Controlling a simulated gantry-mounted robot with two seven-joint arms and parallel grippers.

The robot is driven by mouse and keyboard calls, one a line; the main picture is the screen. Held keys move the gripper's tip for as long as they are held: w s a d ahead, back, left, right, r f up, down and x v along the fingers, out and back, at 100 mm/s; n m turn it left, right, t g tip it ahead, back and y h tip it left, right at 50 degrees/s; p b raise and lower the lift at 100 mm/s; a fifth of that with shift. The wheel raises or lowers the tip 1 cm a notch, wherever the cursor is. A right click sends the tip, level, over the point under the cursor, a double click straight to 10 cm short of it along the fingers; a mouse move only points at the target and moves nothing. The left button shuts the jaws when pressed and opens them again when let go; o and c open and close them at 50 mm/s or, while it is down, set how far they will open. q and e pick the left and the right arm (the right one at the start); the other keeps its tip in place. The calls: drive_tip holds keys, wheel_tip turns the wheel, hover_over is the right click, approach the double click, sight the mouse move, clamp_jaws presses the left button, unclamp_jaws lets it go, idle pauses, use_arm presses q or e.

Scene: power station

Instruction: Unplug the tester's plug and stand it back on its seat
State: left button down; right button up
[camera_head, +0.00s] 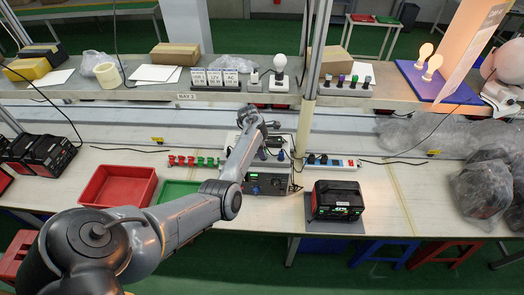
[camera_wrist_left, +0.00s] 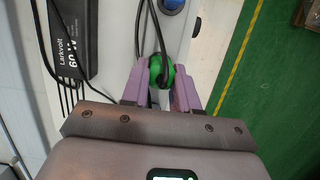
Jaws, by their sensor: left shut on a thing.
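My left gripper (camera_wrist_left: 158,92) has its purple fingers closed on the sides of a green plug (camera_wrist_left: 156,68) with a black cable. In the head view my left arm reaches over the bench to the grey tester box (camera_head: 262,188), which has a small green display. The forearm and wrist hide part of the box, and the plug cannot be made out there. Whether the plug sits in a socket or is clear of it, I cannot tell. I cannot pick out its seat. My right gripper is not in view.
A black and red power station (camera_head: 337,201) stands right of the tester. A red tray (camera_head: 118,186) and green tray (camera_head: 178,193) lie left. A white power strip (camera_head: 335,162) lies behind. The wrist view shows a black Larkvolt adapter (camera_wrist_left: 70,40), a blue round part (camera_wrist_left: 172,5) and loose cables.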

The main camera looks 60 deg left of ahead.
use_arm(q)
drive_tip(key=c, duration=0.8)
unclamp_jaws()
drive_tip(key=v, duration=1.1)
drive_tip(key=s+d+f+m+g+y+p, duration=0.15)
drive_tip(key=s+d+m+p, duration=0.25)
drive_tip(key=d+m, duration=0.4)
drive_tip(key=s+d+f+m+t+y+p, duration=0.1)
drive_tip(key=s+d+m+y+p, duration=0.2)
drive_tip(key=d+m, duration=0.6)
drive_tip(key=s+d+r+m+h+p, duration=0.1)
drive_tip(key=s+d+m, duration=0.3)
drive_tip(key=d, duration=0.4)
drive_tip(key=s+d+r+m+t+h+p, duration=0.1)
drive_tip(key=s+d+r+m, duration=0.2)
drive_tip(key=s+d+m, duration=0.2)
drive_tip(key=s+d+r+m+h+p, duration=0.1)
drive_tip(key=s+d+m, duration=0.4)
drive_tip(key=d, duration=0.5)
drive_tip(key=shift+s+d+r+t+p, duration=0.2)
drive_tip(key=shift+r+p, duration=0.1)
drive_tip(key=shift+r, duration=0.15)
drive_tip(key=shift+s+d+r+t+p, duration=0.15)
drive_tip(key=shift+r+p, duration=0.1)
drive_tip(key=shift+r, duration=0.15)
